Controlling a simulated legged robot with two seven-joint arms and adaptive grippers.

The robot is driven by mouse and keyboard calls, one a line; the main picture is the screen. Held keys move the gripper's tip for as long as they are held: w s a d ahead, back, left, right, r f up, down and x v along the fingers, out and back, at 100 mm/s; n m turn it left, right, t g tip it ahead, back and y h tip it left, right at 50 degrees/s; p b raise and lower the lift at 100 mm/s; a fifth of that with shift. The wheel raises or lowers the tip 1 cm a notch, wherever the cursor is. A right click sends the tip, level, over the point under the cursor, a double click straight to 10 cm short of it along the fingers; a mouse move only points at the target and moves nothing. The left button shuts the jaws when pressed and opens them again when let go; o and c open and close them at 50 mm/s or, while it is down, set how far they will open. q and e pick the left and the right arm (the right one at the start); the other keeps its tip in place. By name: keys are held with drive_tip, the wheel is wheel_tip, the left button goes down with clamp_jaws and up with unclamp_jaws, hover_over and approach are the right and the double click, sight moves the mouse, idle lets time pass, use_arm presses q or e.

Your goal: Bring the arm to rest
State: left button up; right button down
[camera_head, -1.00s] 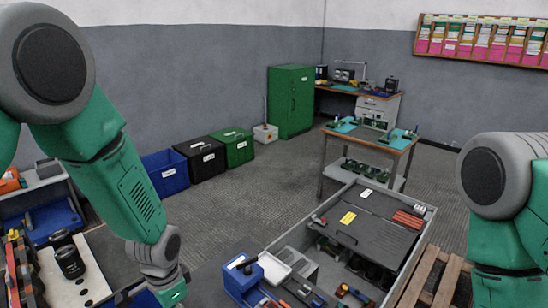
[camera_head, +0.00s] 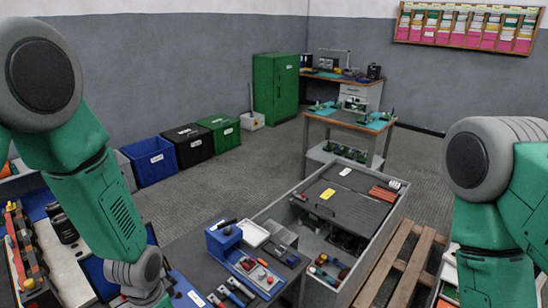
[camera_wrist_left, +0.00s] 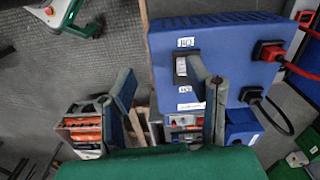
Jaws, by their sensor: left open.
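My left arm (camera_head: 100,205) comes in from the left in the head view and hangs down past the dark work surface. Its gripper is cut off by the bottom edge there. In the left wrist view my left gripper (camera_wrist_left: 165,85) has its two fingers spread apart with nothing held between them. One finger overlaps a blue box (camera_wrist_left: 235,38) with white labels and a red and a black plug; I cannot tell whether they touch. My right arm (camera_head: 490,215) shows at the right edge of the head view, with its gripper out of view.
A grey crate (camera_head: 392,218) with a dark lid and a wooden pallet (camera_head: 400,262) stand at centre right. A blue tool tray (camera_head: 245,268) lies on the dark surface. Blue (camera_head: 152,162), black and green bins line the wall. Open floor (camera_head: 235,180) lies between.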

use_arm(q)
drive_tip(key=s+a+f+n+b, duration=0.2)
drive_tip(key=s+f+n+b, duration=0.4)
drive_tip(key=s+f+b, duration=0.5)
drive_tip(key=s+f, duration=0.5)
drive_tip(key=s, duration=0.5)
drive_tip(key=shift+s+a+f+t, duration=0.15)
drive_tip(key=shift+a+f+t, duration=0.15)
drive_tip(key=shift+f, duration=0.05)
drive_tip(key=shift+a+f, duration=0.1)
drive_tip(key=shift+a, duration=0.2)
drive_tip(key=shift+d, duration=0.2)
